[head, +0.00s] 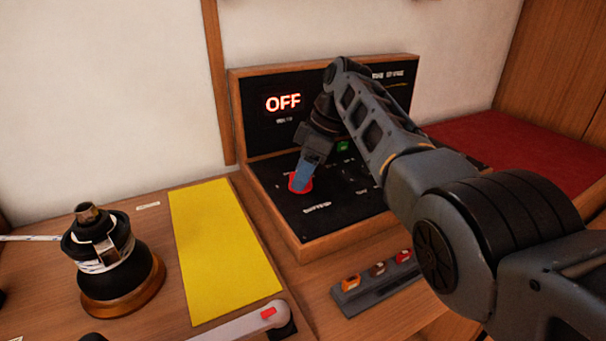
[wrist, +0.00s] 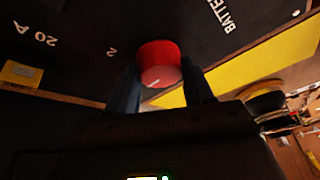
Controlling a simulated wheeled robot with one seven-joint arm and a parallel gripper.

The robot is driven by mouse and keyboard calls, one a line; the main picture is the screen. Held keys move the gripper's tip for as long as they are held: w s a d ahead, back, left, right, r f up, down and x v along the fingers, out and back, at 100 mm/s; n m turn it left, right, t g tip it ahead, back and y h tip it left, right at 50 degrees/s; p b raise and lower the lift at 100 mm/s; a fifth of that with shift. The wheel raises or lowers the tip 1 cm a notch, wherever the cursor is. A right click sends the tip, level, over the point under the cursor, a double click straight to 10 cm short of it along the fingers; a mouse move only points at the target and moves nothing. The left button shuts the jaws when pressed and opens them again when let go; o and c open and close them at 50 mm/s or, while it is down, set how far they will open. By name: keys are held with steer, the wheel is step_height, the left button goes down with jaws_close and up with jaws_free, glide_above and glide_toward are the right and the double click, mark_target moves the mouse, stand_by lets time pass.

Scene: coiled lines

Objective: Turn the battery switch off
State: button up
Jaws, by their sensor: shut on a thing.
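The red battery switch knob (head: 299,184) sits on the lower black panel (head: 345,212) of a wood-framed console. In the wrist view the red knob (wrist: 159,62) lies between my two fingers, with a small light mark on its face. My gripper (head: 303,179) is shut on the knob; it also shows in the wrist view (wrist: 160,85). The upright panel has a lit display (head: 283,102) reading "OFF". A lit green indicator (head: 343,146) shows behind my gripper. My arm hides part of both panels.
A winch (head: 104,245) with line around it stands at the left. A yellow mat (head: 222,250) lies between it and the console. A grey winch-handle-like bar (head: 240,324) lies at the front. A grey strip with several coloured levers (head: 377,283) is in front of the console. A red cushion (head: 520,150) is at the right.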

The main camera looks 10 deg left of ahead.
steer(key=o, duration=1)
steer(key=shift+o, duration=0.2)
steer(key=shift+r, duration=0.15)
steer(key=v, duration=0.7)
steer(key=shift+r, duration=0.3)
steer(key=shift+s+d, duration=0.1)
